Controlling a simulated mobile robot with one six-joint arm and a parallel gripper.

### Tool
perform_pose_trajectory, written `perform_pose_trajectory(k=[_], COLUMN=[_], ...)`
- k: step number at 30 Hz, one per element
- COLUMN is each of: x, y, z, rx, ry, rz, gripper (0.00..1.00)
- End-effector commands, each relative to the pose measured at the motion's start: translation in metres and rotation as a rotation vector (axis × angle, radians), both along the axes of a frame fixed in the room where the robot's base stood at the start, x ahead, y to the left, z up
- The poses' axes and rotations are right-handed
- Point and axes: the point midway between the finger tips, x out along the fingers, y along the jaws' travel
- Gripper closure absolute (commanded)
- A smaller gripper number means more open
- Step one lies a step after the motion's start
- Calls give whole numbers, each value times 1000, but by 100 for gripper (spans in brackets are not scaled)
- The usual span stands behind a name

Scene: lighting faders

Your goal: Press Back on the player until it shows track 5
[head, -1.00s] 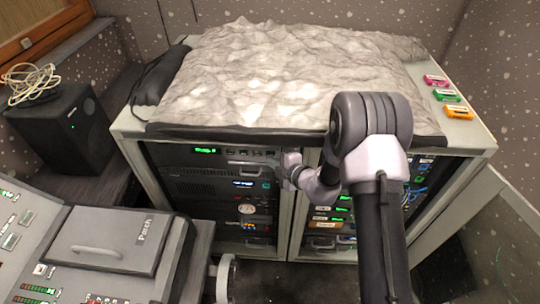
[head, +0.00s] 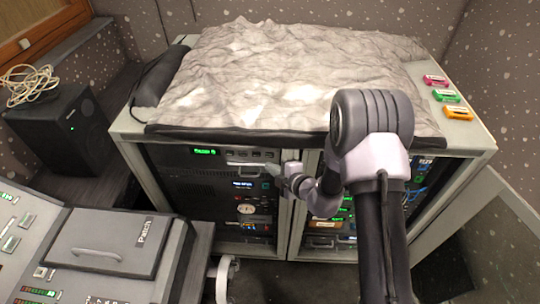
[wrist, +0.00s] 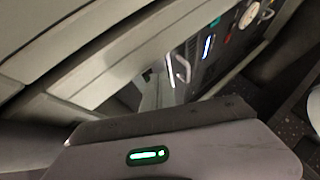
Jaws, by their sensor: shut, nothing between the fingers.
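The player is the top unit of the left rack bay, in the head view. Its green display (head: 204,152) is lit, but the text is too small to read surely. A row of small dark buttons (head: 250,155) is to the right of the display; their labels cannot be read. My gripper (head: 270,168) reaches in from the right, just below the button row, and is shut and empty. I cannot tell whether its tip touches the player. In the wrist view the player's display and buttons cannot be made out.
More rack units with a round dial (head: 246,208) are below the player. A crumpled grey cover (head: 290,80) lies on the rack top. Three coloured cassettes (head: 447,96) lie at its right edge. A mixing desk (head: 105,240) is at lower left, and a black speaker (head: 62,130) stands behind it.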

Motion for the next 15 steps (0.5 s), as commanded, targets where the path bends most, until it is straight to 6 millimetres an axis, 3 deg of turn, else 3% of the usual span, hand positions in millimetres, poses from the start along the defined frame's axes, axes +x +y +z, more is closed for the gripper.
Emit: perform_pose_trajectory(k=[6, 15], x=[-21, -25], y=[1, 2], z=[-1, -1], rx=[-1, -1], ry=[3, 3], rz=[3, 4], gripper=[100, 100])
